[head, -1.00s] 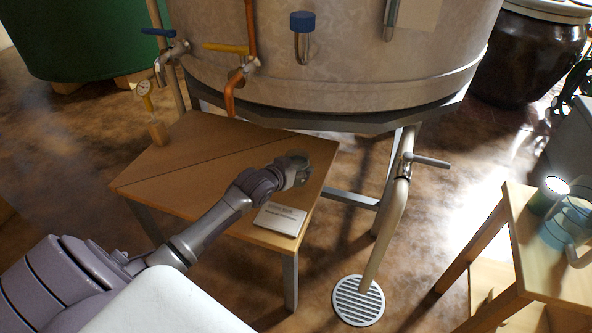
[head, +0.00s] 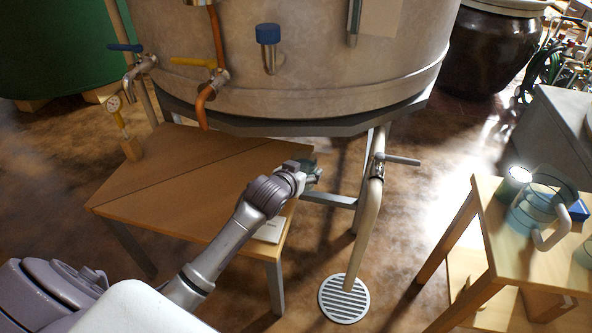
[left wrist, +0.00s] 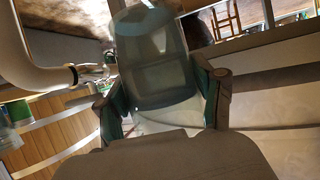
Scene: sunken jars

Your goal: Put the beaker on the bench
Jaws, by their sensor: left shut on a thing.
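A clear, slightly greenish beaker (left wrist: 155,60) is between the two fingers of my left gripper (left wrist: 162,98) in the left wrist view. In the head view the same gripper (head: 306,172) is shut on the beaker (head: 314,177), which is small and partly hidden by the fingers. They are in the air at the right edge of the low wooden table (head: 180,190) under the vat. A second wooden stand (head: 490,225) is at the right. I cannot tell which of the two is the bench. My right gripper is not in view.
The big vat (head: 320,75) with taps hangs over the table's back. A drain pipe (head: 368,215) with a valve lever stands right of my gripper, above a floor grate (head: 343,299). The right stand holds a glass jug (head: 535,212), a dark green cup (head: 514,184) and a blue box (head: 579,211).

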